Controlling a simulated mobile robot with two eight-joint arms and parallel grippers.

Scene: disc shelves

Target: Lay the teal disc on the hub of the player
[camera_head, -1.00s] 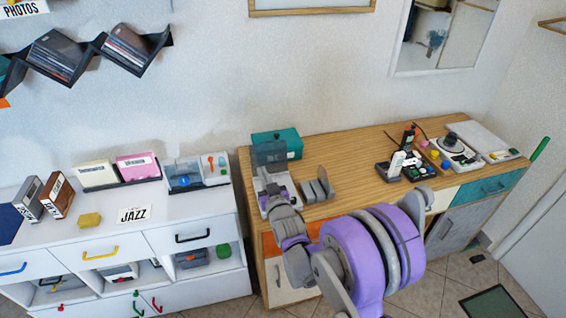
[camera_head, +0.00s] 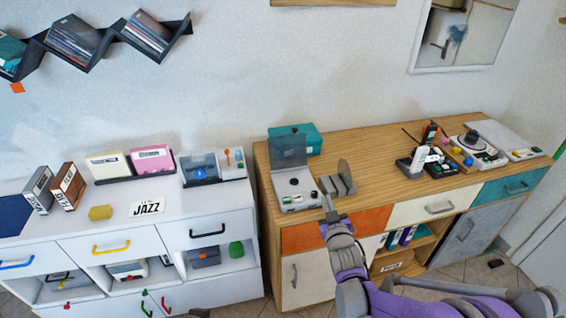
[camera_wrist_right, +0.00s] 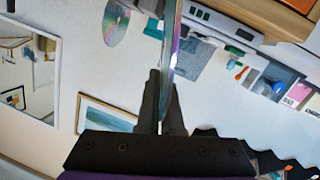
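The player (camera_head: 297,192) is a light grey box at the left end of the wooden sideboard, its clear lid (camera_head: 290,150) raised. Its hub (camera_head: 294,182) shows as a small dark spot with no disc over it. My right gripper (camera_head: 328,200) is just right of the player, beside a grey slotted stand (camera_head: 338,185). In the right wrist view its dark fingers (camera_wrist_right: 162,85) are shut on a thin disc (camera_wrist_right: 171,40), seen edge-on with a rainbow sheen; its colour is hard to tell. The player (camera_wrist_right: 225,22) shows inverted there. My left gripper is not in view.
A teal box (camera_head: 300,138) stands behind the player. Small devices (camera_head: 430,160) stand on the sideboard's right half; its middle is clear. A white cabinet (camera_head: 130,200) with boxes stands left. Another shiny disc shape (camera_wrist_right: 117,22) shows in the wrist view; its support is unclear.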

